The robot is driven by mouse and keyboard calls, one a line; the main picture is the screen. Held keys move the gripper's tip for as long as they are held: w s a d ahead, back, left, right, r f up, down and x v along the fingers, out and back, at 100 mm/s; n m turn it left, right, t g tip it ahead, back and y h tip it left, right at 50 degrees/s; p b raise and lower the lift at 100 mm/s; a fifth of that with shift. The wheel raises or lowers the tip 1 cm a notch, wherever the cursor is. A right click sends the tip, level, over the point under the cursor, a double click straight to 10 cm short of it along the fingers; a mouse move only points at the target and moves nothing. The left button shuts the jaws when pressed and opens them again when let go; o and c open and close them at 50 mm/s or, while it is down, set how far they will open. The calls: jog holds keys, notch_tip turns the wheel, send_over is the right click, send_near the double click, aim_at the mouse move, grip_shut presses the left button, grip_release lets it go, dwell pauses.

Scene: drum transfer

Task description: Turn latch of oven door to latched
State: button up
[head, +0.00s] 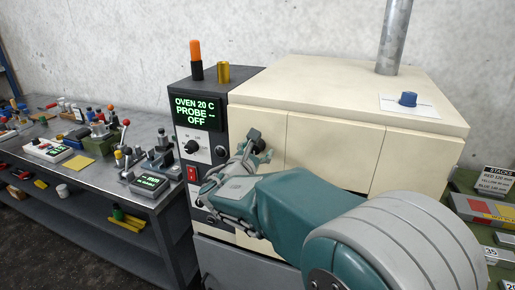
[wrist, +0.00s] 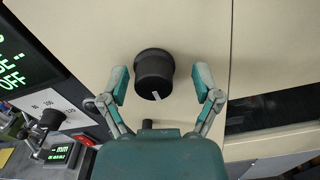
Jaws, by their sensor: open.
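The oven (head: 330,130) is a cream box with a dark control panel on its left. The latch is a black round knob (wrist: 153,70) with a white pointer mark, on the cream front in the wrist view. Its mark points down and slightly right there. In the head view the knob (head: 256,142) is partly hidden by my gripper. My gripper (wrist: 163,82) is open, with one teal finger on each side of the knob. Gaps show between the fingers and the knob, so it is not gripped. The oven door (wrist: 270,50) has a seam right of the knob.
The control panel display (head: 196,112) reads oven 20 C, probe off, above a dial (head: 191,147) and a red switch (head: 192,174). A metal bench (head: 60,200) with many small items stands left. A shelf with coloured plates (head: 490,212) stands right.

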jog(key=shift+w+a+f, duration=0.1)
jog(key=shift+w+a, duration=0.1)
jog(key=shift+a, duration=0.35)
jog(key=shift+c, duration=0.9)
grip_shut()
jog(key=shift+d, duration=0.3)
